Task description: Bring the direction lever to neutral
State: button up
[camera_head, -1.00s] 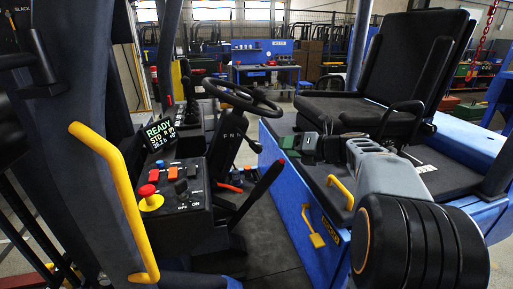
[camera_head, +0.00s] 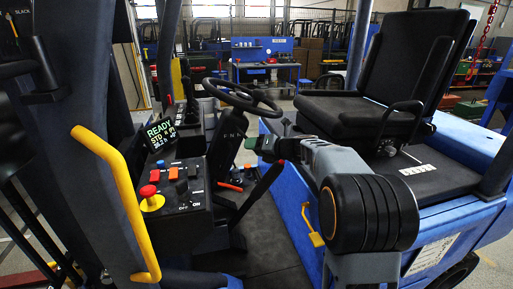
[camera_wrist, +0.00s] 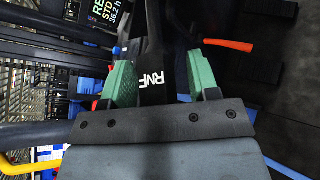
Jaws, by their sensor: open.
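The dark steering column carries white F N R letters (camera_head: 234,134) below the steering wheel (camera_head: 240,97). The letters also show in the wrist view (camera_wrist: 152,78), between my fingers. My gripper (camera_head: 258,144) is just right of the column. Its green pads stand apart on both sides of the lettered dark part in the wrist view (camera_wrist: 159,65). The direction lever is hard to make out, dark against dark and partly hidden by my gripper. I cannot tell its position or whether the pads touch it.
A control box (camera_head: 175,210) with a red knob and a READY display (camera_head: 160,133) stands left of the column. A long black lever with a red tip (camera_head: 265,180) rises below my gripper. The seat (camera_head: 355,113) is to the right. A yellow handle (camera_head: 118,190) stands at front left.

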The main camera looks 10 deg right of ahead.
jog(key=shift+c, duration=0.5)
grip_shut()
